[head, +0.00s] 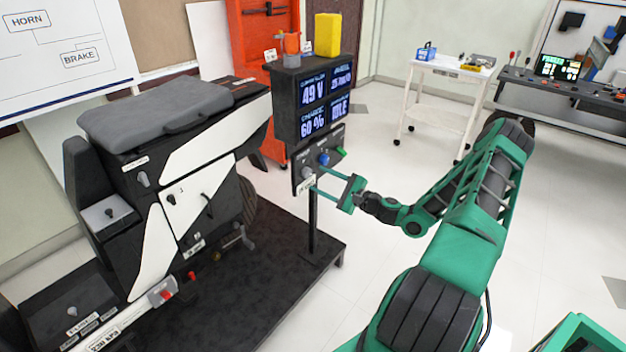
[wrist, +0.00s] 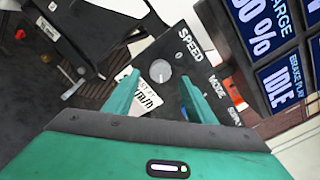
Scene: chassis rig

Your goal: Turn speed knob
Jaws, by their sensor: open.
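The speed knob (wrist: 160,71) is a round light grey dial on a dark panel, beside the printed word SPEED in the wrist view. In the head view the knob (head: 308,173) is at the left of the small control panel (head: 331,146) below the display. My green gripper (head: 315,178) is open, its fingers pointing at the panel. In the wrist view the gripper (wrist: 159,76) has one finger on each side of the knob, with visible gaps. I cannot tell how deep the fingertips reach around it.
A display (head: 326,98) reading 49 V, 60 % and IDLE stands just above the panel. A blue knob (head: 324,159) and a green control (head: 341,152) sit right of the speed knob. The black and white scooter rig (head: 190,180) stands left.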

